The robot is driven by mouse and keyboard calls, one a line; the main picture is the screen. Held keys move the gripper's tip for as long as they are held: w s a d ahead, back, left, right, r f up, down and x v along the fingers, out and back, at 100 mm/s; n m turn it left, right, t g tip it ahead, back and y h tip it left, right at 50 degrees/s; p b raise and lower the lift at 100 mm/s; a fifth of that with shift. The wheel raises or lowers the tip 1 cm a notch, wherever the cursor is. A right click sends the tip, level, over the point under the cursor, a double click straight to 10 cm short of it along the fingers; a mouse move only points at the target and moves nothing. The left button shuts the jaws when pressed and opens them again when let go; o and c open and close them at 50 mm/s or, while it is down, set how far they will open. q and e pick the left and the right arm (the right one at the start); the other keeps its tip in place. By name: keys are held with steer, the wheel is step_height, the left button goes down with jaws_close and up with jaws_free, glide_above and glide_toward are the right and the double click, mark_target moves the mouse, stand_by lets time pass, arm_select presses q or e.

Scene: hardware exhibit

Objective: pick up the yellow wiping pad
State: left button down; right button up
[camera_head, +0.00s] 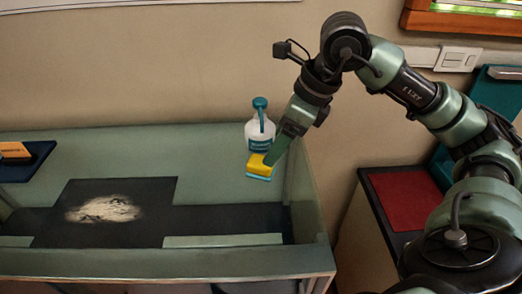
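The yellow wiping pad (260,165), yellow above with a teal lower edge, is inside the green-walled bench at its right end, in front of a white bottle. My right gripper (273,157) reaches down from the upper right, its tip at the pad's right side and partly covering it. The finger gap is hidden at this angle, so I cannot tell whether the fingers grip the pad. I cannot tell whether the pad rests on the surface. My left gripper is not in view.
A white bottle with a teal top (260,130) stands just behind the pad. A dark panel with a pale powdery patch (105,209) lies to the left. A blue tray (27,168) holds an orange block (14,150) at far left. A red mat (403,198) is at right.

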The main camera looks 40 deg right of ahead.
mark_target(261, 166)
steer(key=shift+x, duration=0.95)
steer(key=shift+f, duration=0.4)
steer(key=p+x, duration=0.1)
steer(key=x, duration=0.2)
steer(key=shift+f+p, duration=0.4)
steer(key=shift+w+f, duration=0.25)
steer(key=shift+f, duration=0.3)
steer(key=c, duration=1.4)
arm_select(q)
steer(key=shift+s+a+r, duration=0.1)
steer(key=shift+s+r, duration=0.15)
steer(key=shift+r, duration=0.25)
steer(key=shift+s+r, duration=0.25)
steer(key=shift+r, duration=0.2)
